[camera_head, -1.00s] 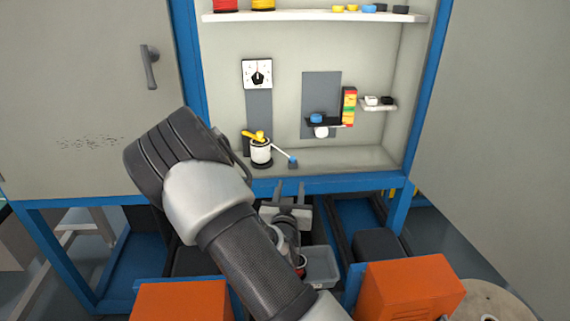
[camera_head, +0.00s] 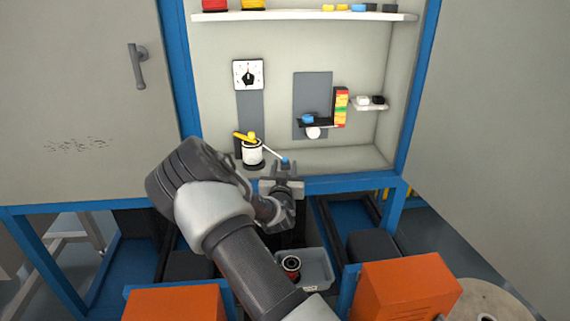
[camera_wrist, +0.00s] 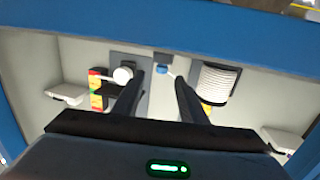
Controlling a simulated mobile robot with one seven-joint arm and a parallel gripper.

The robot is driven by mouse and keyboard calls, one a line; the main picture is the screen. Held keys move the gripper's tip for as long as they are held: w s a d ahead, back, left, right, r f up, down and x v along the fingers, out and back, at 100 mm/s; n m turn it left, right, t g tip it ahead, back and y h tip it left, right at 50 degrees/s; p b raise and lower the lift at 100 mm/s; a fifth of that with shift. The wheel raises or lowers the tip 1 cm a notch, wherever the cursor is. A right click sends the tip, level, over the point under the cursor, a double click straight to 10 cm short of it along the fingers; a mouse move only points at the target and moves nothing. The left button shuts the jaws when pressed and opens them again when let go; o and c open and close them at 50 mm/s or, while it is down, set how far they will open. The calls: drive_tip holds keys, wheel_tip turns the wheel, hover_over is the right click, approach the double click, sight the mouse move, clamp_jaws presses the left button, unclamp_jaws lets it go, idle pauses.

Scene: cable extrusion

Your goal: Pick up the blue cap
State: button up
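A small round blue cap (camera_head: 307,118) sits on a narrow black ledge (camera_head: 322,124) on the cabinet's grey back panel, above a white round knob (camera_head: 313,133). A white rod with a blue tip (camera_head: 285,160) leans from a white pot. My gripper (camera_head: 282,175) is at the cabinet's front edge, below and left of the cap and apart from it. Its fingers are spread with nothing between them. In the wrist view, which looks upside down, the fingers (camera_wrist: 155,90) point into the cabinet; the blue tip (camera_wrist: 162,70) shows between them. I cannot make out the cap there.
The white pot with a yellow top (camera_head: 252,152) stands on the cabinet floor. A small white shelf (camera_head: 370,105) is at right. The blue front beam (camera_head: 345,183) edges the opening.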

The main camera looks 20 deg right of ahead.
sight(285, 160)
drive_tip(key=x, duration=0.4)
drive_tip(key=shift+w+a+f+b, duration=0.1)
drive_tip(key=shift+w+f+b, duration=0.1)
drive_tip(key=shift+b, duration=0.15)
drive_tip(key=shift+s, duration=0.1)
clamp_jaws()
wheel_tip(285, 160, up, 10)
drive_tip(key=p, duration=0.2)
